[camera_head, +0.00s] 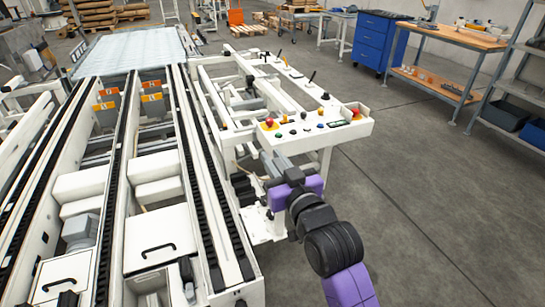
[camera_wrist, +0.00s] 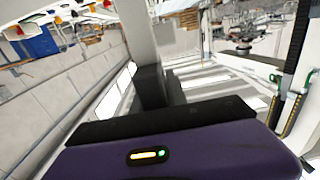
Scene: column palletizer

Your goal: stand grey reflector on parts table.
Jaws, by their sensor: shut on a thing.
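My gripper (camera_head: 277,172) hangs beside the white conveyor frame, below the front of the button console. It is shut on a small grey piece, the grey reflector, at its tip; the shape is too small and covered to make out. In the wrist view the dark fingers of my gripper (camera_wrist: 158,85) stand close together, and the held piece is mostly hidden behind them. A wooden-topped table (camera_head: 468,37) with small items on it stands far off at the upper right, which looks like the parts table. My gripper is well away from it.
The white console (camera_head: 315,126) with coloured buttons stands just ahead of my gripper. Conveyor rails (camera_head: 195,170) fill the left. A blue drawer cabinet (camera_head: 377,42) stands left of the wooden table, grey shelving (camera_head: 520,85) right of it. The grey floor (camera_head: 430,170) between is clear.

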